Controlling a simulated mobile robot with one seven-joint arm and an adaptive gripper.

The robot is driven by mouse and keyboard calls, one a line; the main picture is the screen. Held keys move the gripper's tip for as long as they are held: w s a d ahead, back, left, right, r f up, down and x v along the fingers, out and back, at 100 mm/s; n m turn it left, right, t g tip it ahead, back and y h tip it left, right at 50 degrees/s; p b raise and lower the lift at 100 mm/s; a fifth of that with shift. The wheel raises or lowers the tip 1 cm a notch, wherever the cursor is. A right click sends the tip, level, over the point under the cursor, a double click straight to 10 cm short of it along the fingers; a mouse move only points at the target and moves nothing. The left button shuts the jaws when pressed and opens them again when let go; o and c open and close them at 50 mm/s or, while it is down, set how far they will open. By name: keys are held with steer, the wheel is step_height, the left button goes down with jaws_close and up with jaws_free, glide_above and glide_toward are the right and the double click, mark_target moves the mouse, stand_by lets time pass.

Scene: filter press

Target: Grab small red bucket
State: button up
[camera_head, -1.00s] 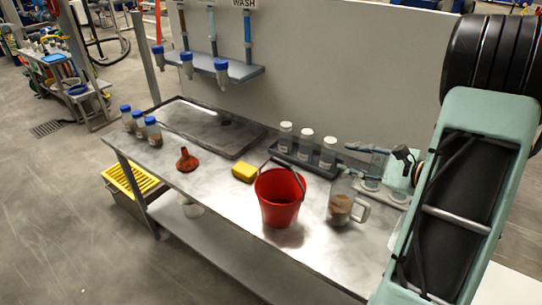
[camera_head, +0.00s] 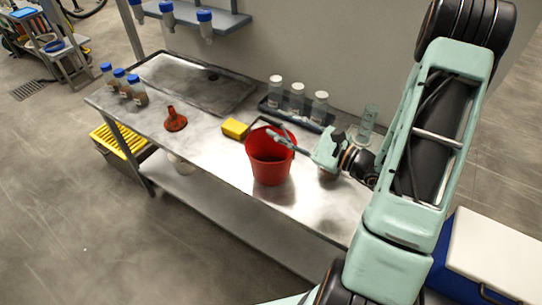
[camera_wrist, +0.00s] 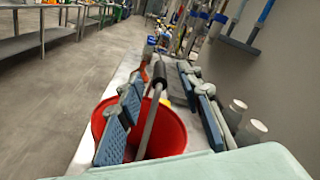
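The small red bucket (camera_head: 268,165) stands upright on the metal table. It also shows in the wrist view (camera_wrist: 172,132), below my gripper. Its raised handle, a thin bar with a dark grip (camera_wrist: 159,72), lies between my two blue-padded fingers. My gripper (camera_head: 283,138) is at the bucket's rim on its right side in the head view. In the wrist view my gripper (camera_wrist: 166,92) is open, with a finger on each side of the handle and gaps between. I cannot tell whether either finger touches the bucket.
A yellow sponge (camera_head: 235,128) lies left of the bucket, and a red funnel (camera_head: 175,120) farther left. White-capped bottles (camera_head: 297,97) stand in a rack behind. A glass cylinder (camera_head: 367,124) stands behind my gripper. Blue-capped bottles (camera_head: 121,82) line the table's left end.

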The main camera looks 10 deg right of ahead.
steer(key=x, duration=0.3)
steer(key=shift+w+a+p, duration=0.15)
steer(key=shift+w+p, duration=0.05)
steer(key=shift+p, duration=0.1)
steer(key=shift+c, duration=0.2)
jaws_close()
